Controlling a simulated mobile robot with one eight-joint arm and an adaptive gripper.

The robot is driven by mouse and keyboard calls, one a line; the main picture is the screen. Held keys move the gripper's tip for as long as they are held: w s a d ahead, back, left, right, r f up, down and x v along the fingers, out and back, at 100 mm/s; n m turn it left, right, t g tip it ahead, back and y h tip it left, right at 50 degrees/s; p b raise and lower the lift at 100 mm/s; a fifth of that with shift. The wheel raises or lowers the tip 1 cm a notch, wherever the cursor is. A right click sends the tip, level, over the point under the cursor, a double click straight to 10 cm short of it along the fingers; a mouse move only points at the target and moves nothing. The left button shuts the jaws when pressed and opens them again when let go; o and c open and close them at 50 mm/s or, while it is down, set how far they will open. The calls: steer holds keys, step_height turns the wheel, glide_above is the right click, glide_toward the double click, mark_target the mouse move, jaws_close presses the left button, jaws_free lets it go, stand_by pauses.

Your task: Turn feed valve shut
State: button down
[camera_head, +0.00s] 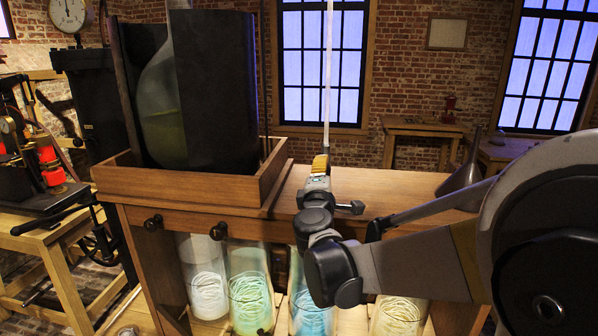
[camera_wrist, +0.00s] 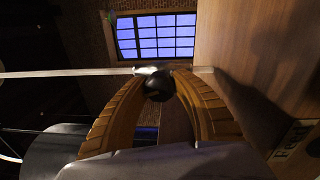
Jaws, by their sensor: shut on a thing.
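My gripper (camera_head: 320,165) reaches to the wooden bench top, its yellow fingers at the foot of a thin pale upright tube (camera_head: 328,75). In the wrist view my gripper (camera_wrist: 160,76) has its two curved fingers closed around a round black knob (camera_wrist: 158,88), which looks like the feed valve's handle. A plate reading "Feed" (camera_wrist: 298,139) is on the wood at the lower right of that view. The tube runs level to the left there. In the head view my gripper hides the knob. How far the valve is turned cannot be told.
A wooden tray (camera_head: 180,190) with dark panels and a large glass vessel (camera_head: 160,105) stands left of my gripper. Several glass jars stand below the bench top. Two other black knobs (camera_head: 153,222) (camera_head: 218,231) jut from the bench front. A dark funnel (camera_head: 462,177) stands at the right.

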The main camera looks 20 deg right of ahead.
steer(key=shift+m, duration=1.8)
steer(key=c, duration=1)
jaws_free()
steer(key=v, duration=1.2)
steer(key=shift+a, duration=0.1)
